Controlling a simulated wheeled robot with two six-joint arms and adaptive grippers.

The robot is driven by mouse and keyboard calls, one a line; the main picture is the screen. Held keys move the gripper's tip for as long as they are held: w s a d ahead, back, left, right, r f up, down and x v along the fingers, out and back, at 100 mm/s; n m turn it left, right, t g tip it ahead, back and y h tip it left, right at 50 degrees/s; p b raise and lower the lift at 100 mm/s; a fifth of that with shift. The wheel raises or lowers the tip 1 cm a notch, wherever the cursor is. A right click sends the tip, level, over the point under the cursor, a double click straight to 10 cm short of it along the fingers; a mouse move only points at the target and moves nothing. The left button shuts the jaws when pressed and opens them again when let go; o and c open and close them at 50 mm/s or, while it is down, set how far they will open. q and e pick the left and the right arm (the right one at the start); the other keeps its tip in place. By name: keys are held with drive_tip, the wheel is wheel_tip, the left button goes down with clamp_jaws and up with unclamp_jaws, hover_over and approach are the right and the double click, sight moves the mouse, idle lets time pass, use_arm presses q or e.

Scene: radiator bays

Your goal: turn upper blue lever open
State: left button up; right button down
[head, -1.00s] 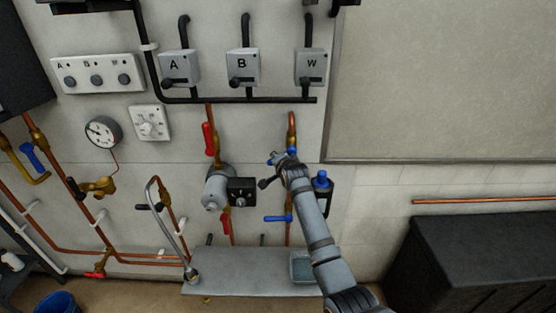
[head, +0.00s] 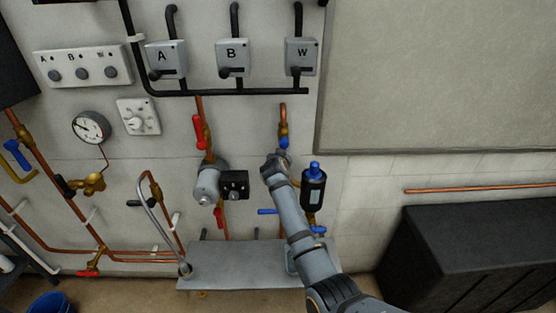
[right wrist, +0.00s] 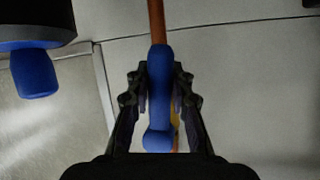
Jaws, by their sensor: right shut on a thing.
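The upper blue lever (head: 284,143) is on the copper pipe with brass fittings below the W box, mostly hidden behind my right gripper in the head view. In the right wrist view the lever (right wrist: 160,95) lies between the two fingers, in line with the copper pipe (right wrist: 156,20). My right gripper (head: 277,160) is at the lever, and it also shows in the right wrist view (right wrist: 160,100), shut on the lever with a finger at each side. My left gripper is not in view.
A black canister with a blue cap (head: 314,190) stands close right of my right arm. A lower blue lever (head: 268,211) sits below, left of the arm. A red lever (head: 198,132) and a grey pump (head: 208,184) are to the left. A grey shelf (head: 230,265) is below.

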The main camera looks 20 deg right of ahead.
drive_tip(key=shift+s+d+n+h+b, duration=0.1)
drive_tip(key=shift+d+n+h+b, duration=0.25)
drive_tip(key=shift+n, duration=0.15)
drive_tip(key=shift+d, duration=0.1)
drive_tip(key=c, duration=1.2)
unclamp_jaws()
drive_tip(key=shift+o, duration=0.2)
wheel_tip(320, 180, up, 10)
drive_tip(key=shift+f, duration=0.1)
